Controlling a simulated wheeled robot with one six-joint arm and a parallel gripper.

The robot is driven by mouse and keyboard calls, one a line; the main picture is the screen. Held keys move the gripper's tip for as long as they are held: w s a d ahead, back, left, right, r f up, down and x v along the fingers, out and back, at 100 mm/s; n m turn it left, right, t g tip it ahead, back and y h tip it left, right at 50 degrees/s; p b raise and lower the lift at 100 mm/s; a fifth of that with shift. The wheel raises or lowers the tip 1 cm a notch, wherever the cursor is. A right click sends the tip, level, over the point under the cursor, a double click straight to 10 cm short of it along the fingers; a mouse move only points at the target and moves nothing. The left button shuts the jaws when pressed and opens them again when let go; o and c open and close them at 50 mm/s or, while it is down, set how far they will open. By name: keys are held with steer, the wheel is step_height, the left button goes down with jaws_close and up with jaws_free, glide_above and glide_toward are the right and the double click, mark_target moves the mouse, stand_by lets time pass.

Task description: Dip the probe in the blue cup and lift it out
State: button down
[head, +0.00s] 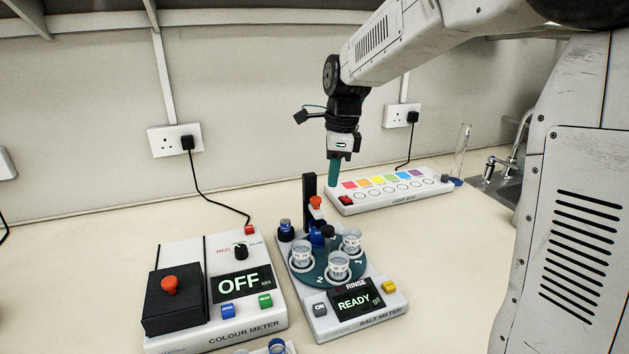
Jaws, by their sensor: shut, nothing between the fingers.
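My gripper (333,182) is shut and empty, its teal fingertips pointing down above and behind the salt meter (318,306). An orange-topped piece (316,203), which looks like the probe, is upright beside the black post (308,196) at the back of the salt meter, below and left of my gripper and apart from it. Its lower end is hidden by blue parts (317,236). A blue-rimmed cup (277,346) is cut off by the bottom edge of the head view. Clear cups (337,266) stand in the dark teal turntable (319,277). The meter reads READY.
The colour meter (217,333), reading OFF, stands left with a black box (174,301) on it. A light mixer-like panel (388,191) lies behind on the right. A clear cylinder (461,150) stands near the sink tap (513,150). The bench back left is clear.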

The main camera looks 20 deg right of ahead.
step_height(320, 180, up, 6)
steer(key=shift+d, duration=0.3)
steer(key=shift+s, duration=0.1)
steer(key=s+f+n, duration=0.3)
steer(key=s+n, duration=0.8)
steer(key=s, duration=0.4)
steer(key=s+f+n+t+h, duration=0.1)
steer(key=s+f+n, duration=0.2)
steer(key=s+n, duration=0.8)
steer(key=s, duration=0.5)
steer(key=shift+a, duration=0.25)
